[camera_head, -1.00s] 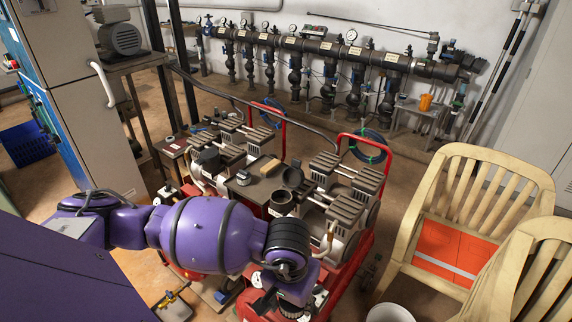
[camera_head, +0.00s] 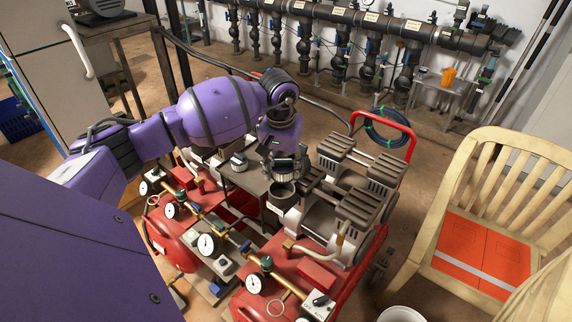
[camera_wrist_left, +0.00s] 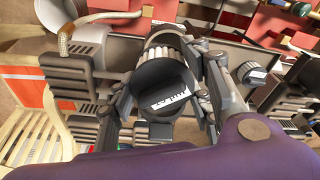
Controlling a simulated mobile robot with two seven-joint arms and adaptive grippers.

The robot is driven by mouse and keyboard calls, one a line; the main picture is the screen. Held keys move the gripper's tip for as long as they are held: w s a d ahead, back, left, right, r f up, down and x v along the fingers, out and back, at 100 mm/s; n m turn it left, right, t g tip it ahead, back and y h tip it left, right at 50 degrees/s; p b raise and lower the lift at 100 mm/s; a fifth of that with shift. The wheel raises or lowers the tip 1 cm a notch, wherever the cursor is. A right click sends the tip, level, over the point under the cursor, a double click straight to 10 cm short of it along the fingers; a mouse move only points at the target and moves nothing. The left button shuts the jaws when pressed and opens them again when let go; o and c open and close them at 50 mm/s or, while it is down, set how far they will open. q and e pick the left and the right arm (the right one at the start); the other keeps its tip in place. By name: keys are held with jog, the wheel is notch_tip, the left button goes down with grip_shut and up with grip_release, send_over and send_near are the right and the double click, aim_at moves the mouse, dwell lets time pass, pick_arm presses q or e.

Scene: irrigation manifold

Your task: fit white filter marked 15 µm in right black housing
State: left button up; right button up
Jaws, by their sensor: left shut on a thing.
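My left gripper (camera_head: 282,165) is shut on a round filter, held just above the open right black housing (camera_head: 283,196) on the right compressor. In the left wrist view the filter (camera_wrist_left: 165,88) sits between both fingers, showing a dark round end with a white label and a pale ribbed side beyond. The label's print is too small to read surely. Whether the filter's lower end is inside the housing's mouth, I cannot tell. My right gripper is not in view.
A second small round piece (camera_head: 239,162) stands on the dark tray left of my gripper. Pressure gauges (camera_head: 209,243) and brass fittings line the red compressors' front. A red handle (camera_head: 384,117) rises behind. A cream chair (camera_head: 470,190) stands at the right.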

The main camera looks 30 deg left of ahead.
pick_arm(q)
jog(key=shift+w+a+r, duration=0.2)
jog(key=shift+w+a, duration=0.25)
jog(key=shift+a, duration=0.05)
jog(key=shift+w+a, duration=0.15)
jog(key=shift+a, duration=0.05)
jog(key=shift+f+b, duration=0.85)
jog(key=shift+f, duration=1.85)
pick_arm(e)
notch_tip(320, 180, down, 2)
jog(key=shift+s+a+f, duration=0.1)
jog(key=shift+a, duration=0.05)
pick_arm(q)
jog(key=shift+f+b, duration=0.3)
jog(key=shift+b, duration=0.25)
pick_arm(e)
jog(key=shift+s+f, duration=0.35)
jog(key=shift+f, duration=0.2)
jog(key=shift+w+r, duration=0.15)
